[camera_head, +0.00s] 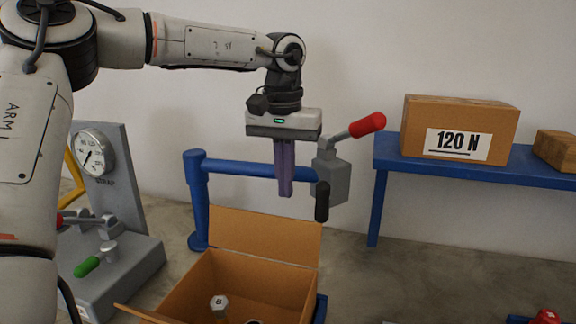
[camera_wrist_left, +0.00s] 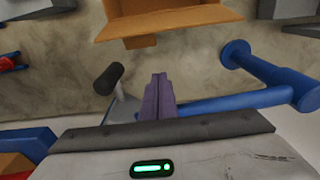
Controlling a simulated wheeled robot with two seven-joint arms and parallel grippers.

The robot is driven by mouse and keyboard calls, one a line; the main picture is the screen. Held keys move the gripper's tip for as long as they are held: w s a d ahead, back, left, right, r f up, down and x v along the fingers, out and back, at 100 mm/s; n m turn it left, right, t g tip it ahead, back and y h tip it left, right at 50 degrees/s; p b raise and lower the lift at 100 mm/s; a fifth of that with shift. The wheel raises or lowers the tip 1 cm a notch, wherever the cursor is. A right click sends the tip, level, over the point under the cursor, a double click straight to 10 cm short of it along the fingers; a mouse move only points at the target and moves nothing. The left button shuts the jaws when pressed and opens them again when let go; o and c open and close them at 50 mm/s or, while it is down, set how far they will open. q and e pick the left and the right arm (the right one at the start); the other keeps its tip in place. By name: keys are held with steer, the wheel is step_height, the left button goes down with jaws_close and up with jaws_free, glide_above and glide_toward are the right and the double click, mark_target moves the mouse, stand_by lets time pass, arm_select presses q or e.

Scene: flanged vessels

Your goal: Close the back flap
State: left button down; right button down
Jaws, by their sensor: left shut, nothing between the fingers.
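The open cardboard box (camera_head: 205,284) stands at the bottom middle of the head view, and part of it shows at the top of the left wrist view (camera_wrist_left: 120,12). Its back flap (camera_head: 264,236) stands up and leans back from the far rim. A front left flap (camera_head: 140,315) sticks outward. My left gripper (camera_head: 286,193) points down above and behind the back flap, apart from it. Its purple fingers (camera_wrist_left: 157,92) are together with nothing between them. My right gripper is not in view.
A blue rail (camera_head: 240,167) runs behind the box, with a grey clamp with a red handle (camera_head: 367,125) beside my left gripper. A blue bench (camera_head: 390,152) holds a box marked 120 N (camera_head: 460,128). A gauge stand (camera_head: 118,180) is at left.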

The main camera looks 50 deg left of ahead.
mark_target(264, 233)
arm_select(q)
steer(key=s+d+f, duration=0.1)
steer(key=s+f, duration=0.1)
steer(key=s, duration=0.1)
steer(key=shift+d+f, duration=0.35)
steer(key=shift+f, duration=0.05)
